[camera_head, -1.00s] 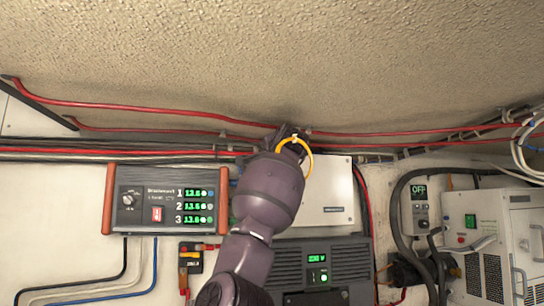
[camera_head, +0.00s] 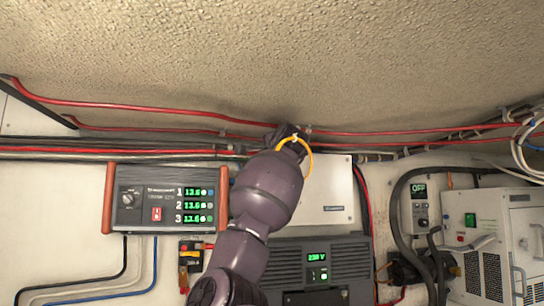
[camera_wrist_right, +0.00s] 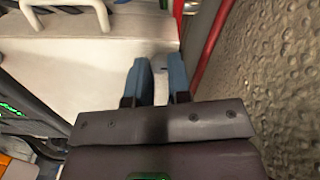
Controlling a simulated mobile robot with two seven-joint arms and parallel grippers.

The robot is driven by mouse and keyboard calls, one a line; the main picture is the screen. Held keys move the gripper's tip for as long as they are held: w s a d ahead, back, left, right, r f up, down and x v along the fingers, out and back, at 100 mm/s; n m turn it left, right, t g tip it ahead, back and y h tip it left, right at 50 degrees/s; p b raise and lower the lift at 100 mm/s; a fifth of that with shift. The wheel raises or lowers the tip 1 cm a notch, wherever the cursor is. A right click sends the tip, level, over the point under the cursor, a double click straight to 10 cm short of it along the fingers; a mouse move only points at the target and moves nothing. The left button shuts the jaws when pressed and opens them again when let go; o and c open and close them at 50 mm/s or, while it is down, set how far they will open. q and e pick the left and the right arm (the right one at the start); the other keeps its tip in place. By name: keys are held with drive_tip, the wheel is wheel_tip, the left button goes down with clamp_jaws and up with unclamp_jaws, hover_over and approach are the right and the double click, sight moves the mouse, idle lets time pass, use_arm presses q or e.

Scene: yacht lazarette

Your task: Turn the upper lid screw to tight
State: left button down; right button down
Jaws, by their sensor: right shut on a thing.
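The white box with a flat lid (camera_head: 328,192) is fixed to the wall, and its pale face also shows in the wrist view (camera_wrist_right: 105,48). My right gripper (camera_head: 291,132) reaches up from below to the top left edge of this box. In the wrist view its two blue-grey fingers (camera_wrist_right: 159,74) stand with a narrow gap at the box's edge. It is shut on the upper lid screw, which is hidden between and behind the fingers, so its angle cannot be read. My left gripper is not in view.
Red cables (camera_head: 400,133) run along the wall close above the gripper. A three-channel display unit (camera_head: 166,200) is at the left. A dark inverter (camera_head: 345,262) sits below the box. A grey cabinet (camera_head: 495,240) and thick black hoses are at the right.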

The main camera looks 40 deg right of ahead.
drive_tip(key=c, duration=1.1)
unclamp_jaws()
drive_tip(key=shift+o, duration=0.2)
drive_tip(key=shift+s, duration=0.1)
use_arm(q)
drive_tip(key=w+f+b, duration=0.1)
drive_tip(key=b, duration=0.2)
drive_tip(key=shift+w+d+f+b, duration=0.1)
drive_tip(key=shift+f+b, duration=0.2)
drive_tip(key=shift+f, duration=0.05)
use_arm(e)
drive_tip(key=v, duration=1)
drive_tip(key=shift+s+a, duration=0.2)
drive_tip(key=shift+s, duration=0.1)
